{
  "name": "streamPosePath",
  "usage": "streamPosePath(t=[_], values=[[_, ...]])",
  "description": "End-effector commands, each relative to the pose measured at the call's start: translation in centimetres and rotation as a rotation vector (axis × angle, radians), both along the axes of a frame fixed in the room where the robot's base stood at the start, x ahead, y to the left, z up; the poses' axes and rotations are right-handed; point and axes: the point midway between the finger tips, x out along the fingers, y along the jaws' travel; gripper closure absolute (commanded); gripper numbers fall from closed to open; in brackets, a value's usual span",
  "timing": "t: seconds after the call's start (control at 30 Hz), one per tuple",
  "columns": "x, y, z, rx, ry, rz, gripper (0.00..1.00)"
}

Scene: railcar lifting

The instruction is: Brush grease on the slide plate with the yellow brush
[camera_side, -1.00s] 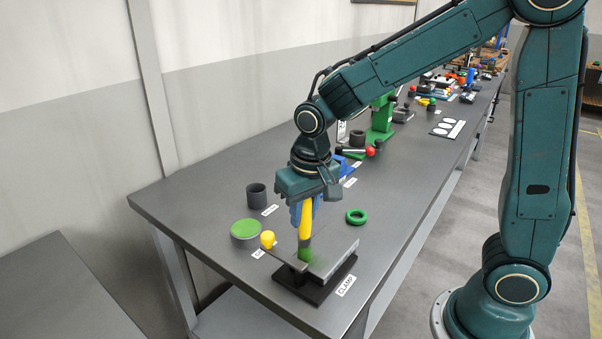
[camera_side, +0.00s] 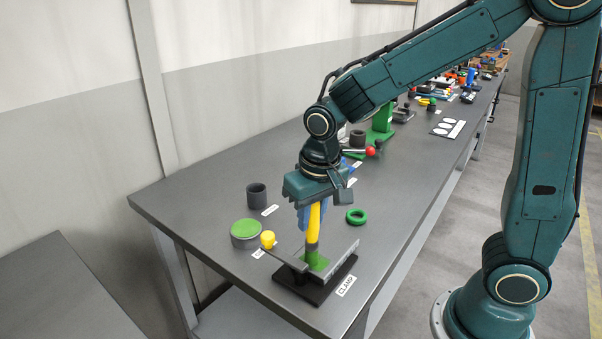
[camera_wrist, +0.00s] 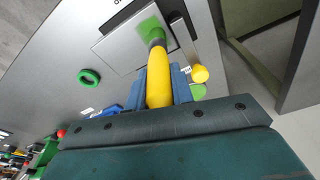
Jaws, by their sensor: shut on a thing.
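My gripper (camera_side: 312,222) has blue fingers shut on the yellow handle of the brush (camera_side: 314,222) and holds it nearly upright. The brush's tip is down at the grey slide plate (camera_side: 338,256), over a green grease patch (camera_side: 318,263). In the wrist view, the brush handle (camera_wrist: 158,88) runs from between my gripper's fingers (camera_wrist: 163,80) to a dark ferrule at the green patch (camera_wrist: 150,28) on the plate (camera_wrist: 118,48). The bristles are hard to tell from the grease. A round tin with a green top (camera_side: 245,231) stands left of the plate.
The plate sits on a black base (camera_side: 310,289) by a label reading CLAMP. A yellow knob (camera_side: 268,240) is at its left end. A green ring (camera_side: 356,216) lies behind, and a dark cup (camera_side: 256,195) stands behind the tin. The bench's near edge is close.

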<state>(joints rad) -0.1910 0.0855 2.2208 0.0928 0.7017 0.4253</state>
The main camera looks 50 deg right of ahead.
Motion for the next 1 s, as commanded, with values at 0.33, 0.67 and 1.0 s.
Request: streamPosePath(t=[0.33, 0.67, 1.0], values=[[2.6, -0.2, 0.0, 0.000, -0.001, -0.001, 1.00], [0.0, -1.9, 0.0, 0.000, 0.000, -0.002, 1.00], [-2.5, -3.5, 0.0, 0.000, -0.001, -0.002, 1.00]])
